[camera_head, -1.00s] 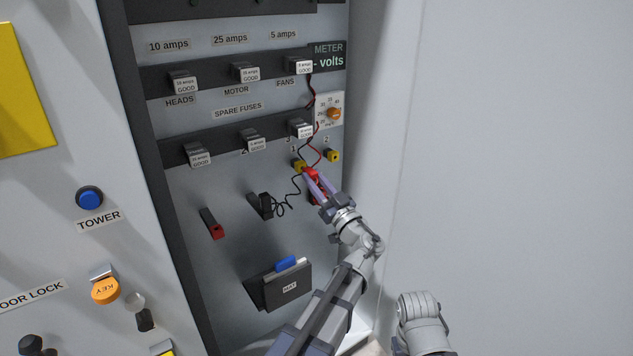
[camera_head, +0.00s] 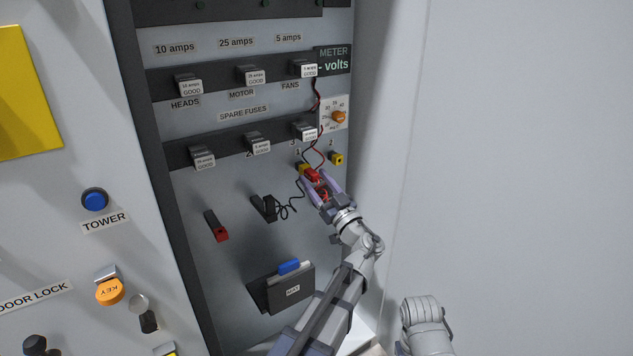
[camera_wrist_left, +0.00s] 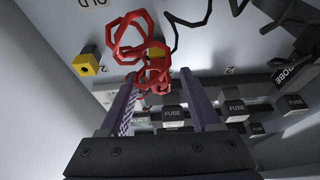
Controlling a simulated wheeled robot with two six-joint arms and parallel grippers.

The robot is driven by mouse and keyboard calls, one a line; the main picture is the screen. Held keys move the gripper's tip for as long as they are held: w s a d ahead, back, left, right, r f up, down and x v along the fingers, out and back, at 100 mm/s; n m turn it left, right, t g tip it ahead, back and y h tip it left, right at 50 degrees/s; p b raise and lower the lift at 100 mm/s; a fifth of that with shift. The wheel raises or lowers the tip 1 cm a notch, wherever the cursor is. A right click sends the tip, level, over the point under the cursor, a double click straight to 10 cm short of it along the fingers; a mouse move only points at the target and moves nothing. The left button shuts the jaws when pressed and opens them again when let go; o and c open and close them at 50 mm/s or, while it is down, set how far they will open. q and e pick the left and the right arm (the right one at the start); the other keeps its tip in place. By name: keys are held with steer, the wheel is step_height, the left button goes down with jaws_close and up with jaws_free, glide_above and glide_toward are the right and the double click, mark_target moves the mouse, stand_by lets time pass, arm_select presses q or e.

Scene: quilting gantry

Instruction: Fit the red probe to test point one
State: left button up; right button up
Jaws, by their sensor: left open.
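The red probe (camera_head: 312,174) is at the yellow socket of test point one (camera_head: 302,166), on the panel below the fuse rows. My left gripper (camera_head: 314,177) is open, with one finger on each side of the probe. In the left wrist view, the coiled red lead (camera_wrist_left: 128,42) and red probe lie between and beyond the spread fingers, in front of a yellow socket (camera_wrist_left: 157,50). The lead and fingers partly hide this spot, so I cannot tell how deep the probe sits. Test point two (camera_head: 336,158) is a yellow socket to the right.
A black holder (camera_head: 263,208) with a black lead is left of my gripper, and a black-and-red holder (camera_head: 216,226) farther left. An orange dial (camera_head: 338,117) sits above. A pocket (camera_head: 285,289) with a blue item is below. Plain wall is to the right.

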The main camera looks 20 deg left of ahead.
arm_select(q)
steer(key=b+v, duration=0.2)
steer(key=v, duration=0.5)
steer(key=shift+s+d+f+b, duration=0.15)
steer(key=shift+s+d+b, duration=0.1)
steer(key=shift+d+b, duration=0.1)
stand_by(0.5)
